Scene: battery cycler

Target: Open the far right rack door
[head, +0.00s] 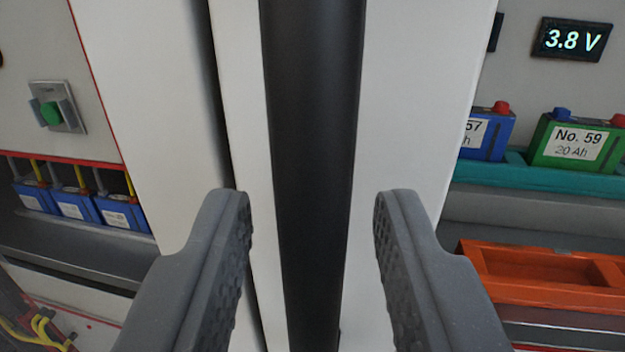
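A long black vertical bar, which looks like a door handle (312,150), runs from the top to the bottom of the head view, in front of pale white panels. A white panel (415,100) stands right of the bar, and another white panel (150,90) stands to the left, with a dark vertical gap between the panels. My gripper (312,215) is open, one finger on each side of the bar, with visible space between each finger and the bar. Whether the fingertips reach past the bar in depth is hard to tell.
At left is a rack section with a green button (51,113) and several blue batteries (75,208) with cables. At right, a green battery (578,140) and a blue battery (490,133) sit on a teal tray (540,178), above an orange tray (545,307). A display (572,40) reads 3.8 V.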

